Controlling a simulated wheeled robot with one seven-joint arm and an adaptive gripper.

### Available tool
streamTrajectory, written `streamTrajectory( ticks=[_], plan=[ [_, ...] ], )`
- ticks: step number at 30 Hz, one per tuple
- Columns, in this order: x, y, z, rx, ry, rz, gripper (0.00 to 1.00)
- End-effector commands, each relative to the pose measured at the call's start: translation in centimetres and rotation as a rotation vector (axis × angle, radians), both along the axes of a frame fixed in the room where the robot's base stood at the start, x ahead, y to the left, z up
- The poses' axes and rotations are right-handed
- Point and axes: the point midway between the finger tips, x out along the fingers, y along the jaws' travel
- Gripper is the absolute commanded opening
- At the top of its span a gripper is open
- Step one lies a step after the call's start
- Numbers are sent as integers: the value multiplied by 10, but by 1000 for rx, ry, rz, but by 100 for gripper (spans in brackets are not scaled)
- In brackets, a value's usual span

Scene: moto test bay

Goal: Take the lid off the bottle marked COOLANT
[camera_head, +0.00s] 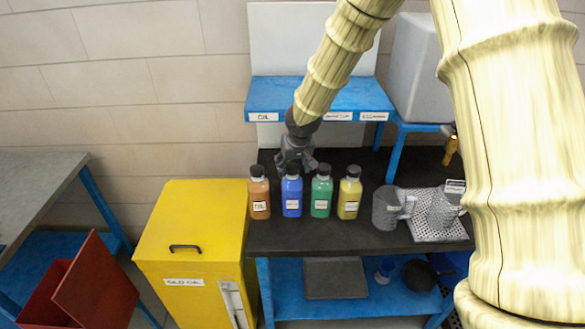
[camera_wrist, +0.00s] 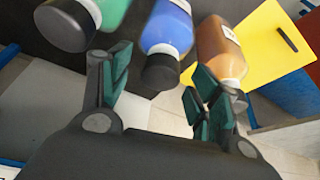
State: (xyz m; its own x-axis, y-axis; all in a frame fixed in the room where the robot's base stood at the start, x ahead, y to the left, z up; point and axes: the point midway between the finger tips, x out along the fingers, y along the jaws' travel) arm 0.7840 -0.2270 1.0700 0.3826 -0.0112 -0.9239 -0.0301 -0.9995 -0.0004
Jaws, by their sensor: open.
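Four bottles with black lids stand in a row on the dark bench top: an orange bottle (camera_head: 260,197) labelled OIL, a blue bottle (camera_head: 292,197), a green bottle (camera_head: 321,196) and a yellow bottle (camera_head: 349,198). The other labels are too small to read, so I cannot tell which is COOLANT. My gripper (camera_head: 297,165) is open, just behind and above the blue bottle. In the wrist view, the blue bottle's black lid (camera_wrist: 161,73) appears between the fingertips (camera_wrist: 160,80) with nothing gripped. The green bottle's lid (camera_wrist: 66,25) lies left; a finger partly hides the orange bottle (camera_wrist: 222,50).
A blue shelf (camera_head: 270,98) with labels stands behind the bottles. A yellow bin (camera_head: 200,225) stands left of the bench; a red bin (camera_head: 95,285) is farther left.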

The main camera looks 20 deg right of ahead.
Motion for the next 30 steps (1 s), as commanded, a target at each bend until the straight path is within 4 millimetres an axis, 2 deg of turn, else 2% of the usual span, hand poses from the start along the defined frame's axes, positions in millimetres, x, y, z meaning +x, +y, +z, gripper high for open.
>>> streamTrajectory(
  ticks=[4, 10, 23, 30],
  plan=[
    [0, 0, 0, 0, 0, 0, 60],
    [0, 0, 0, 0, 0, 0, 27],
    [0, 0, 2, 0, -1, -1, 27],
    [1, 0, 20, 2, -3, -2, 27]
  ],
)
